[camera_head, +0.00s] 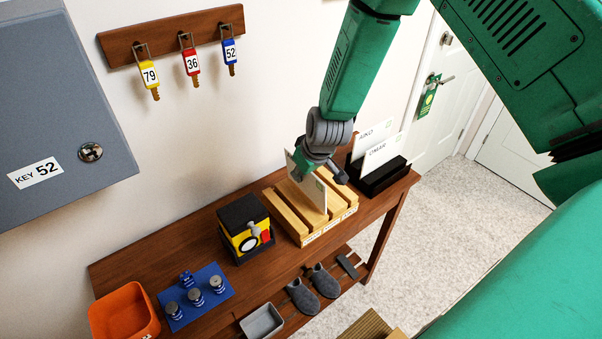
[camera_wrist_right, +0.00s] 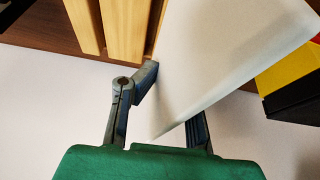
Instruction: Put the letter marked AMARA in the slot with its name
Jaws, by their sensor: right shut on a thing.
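My right gripper (camera_head: 322,170) is shut on a white letter (camera_head: 313,196) above the slotted wooden rack (camera_head: 284,217) on the table. The letter stands roughly upright, its lower part close to the slats; I cannot tell whether its edge is inside a slot. The name on it cannot be read. In the right wrist view the letter (camera_wrist_right: 225,55) lies between the fingers, with the rack's slats (camera_wrist_right: 125,30) beyond. Small name labels (camera_head: 325,231) run along the rack's front, too small to read. My left gripper is not in view.
A black and yellow box (camera_head: 245,228) stands left of the rack. An orange bin (camera_head: 124,312) and blue mat (camera_head: 212,309) are farther left. Keys hang on the wall (camera_head: 190,62).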

